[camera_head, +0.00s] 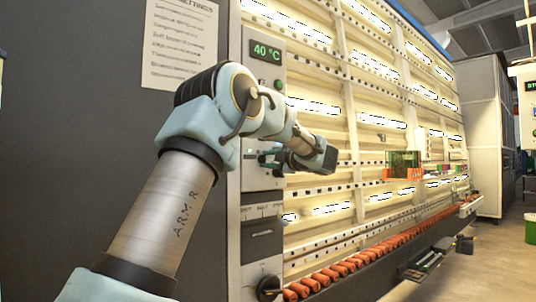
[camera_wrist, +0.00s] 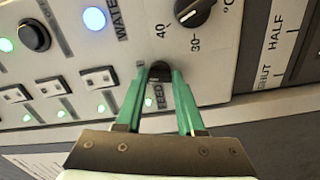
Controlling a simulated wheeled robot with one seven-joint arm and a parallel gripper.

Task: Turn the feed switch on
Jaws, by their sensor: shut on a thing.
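The feed switch (camera_wrist: 160,69) is a dark knob on the light grey control panel (camera_wrist: 105,62), in the middle of the wrist view. The word FEED is printed just beside it, with a small lit green light. My gripper (camera_wrist: 160,80) has two green fingers, one on each side of the switch, and is shut on it. The fingers hide part of the switch, so its exact setting is unclear. In the head view my gripper (camera_head: 265,155) is at the panel, mostly hidden behind my arm.
A temperature dial (camera_wrist: 194,10) is close above the fingers. A blue light (camera_wrist: 94,19), a black button (camera_wrist: 35,36) and several small switches are to the left.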

